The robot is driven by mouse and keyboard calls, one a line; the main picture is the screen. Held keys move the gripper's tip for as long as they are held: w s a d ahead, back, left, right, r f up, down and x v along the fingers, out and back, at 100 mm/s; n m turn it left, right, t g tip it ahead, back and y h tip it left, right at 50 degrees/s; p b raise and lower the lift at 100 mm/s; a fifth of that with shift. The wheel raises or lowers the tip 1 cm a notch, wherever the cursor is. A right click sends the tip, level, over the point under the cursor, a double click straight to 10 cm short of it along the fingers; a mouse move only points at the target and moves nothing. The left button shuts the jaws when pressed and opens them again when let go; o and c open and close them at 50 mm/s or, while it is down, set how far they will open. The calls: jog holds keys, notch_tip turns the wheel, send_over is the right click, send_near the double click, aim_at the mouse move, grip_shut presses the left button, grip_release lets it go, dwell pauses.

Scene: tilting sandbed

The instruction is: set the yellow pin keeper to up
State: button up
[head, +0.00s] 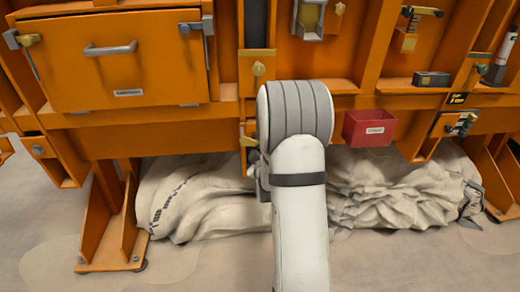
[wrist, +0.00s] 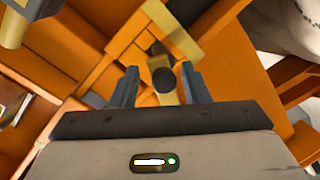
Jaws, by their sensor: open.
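A yellow piece (head: 248,140), likely the pin keeper, shows at the left edge of my arm on the lower orange frame; my arm hides the rest. In the wrist view a yellow part (wrist: 167,98) with a dark round end lies between the two grey fingers of my gripper (wrist: 159,70). The fingers are apart, one on each side of it; I cannot tell whether either touches it. A larger yellow bar (wrist: 158,32) lies just beyond. Whether the keeper is up or down is not clear. In the head view my gripper is mostly hidden behind my arm.
A red box (head: 369,128) hangs to the right, and an orange door (head: 110,62) with a grey handle is at left. Crumpled beige fabric (head: 400,195) lies beneath the frame. The front floor is clear.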

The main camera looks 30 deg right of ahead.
jog(key=v, duration=0.7)
jog(key=shift+s+p, duration=0.25)
jog(key=shift+p, duration=0.2)
jog(key=shift+c, duration=0.3)
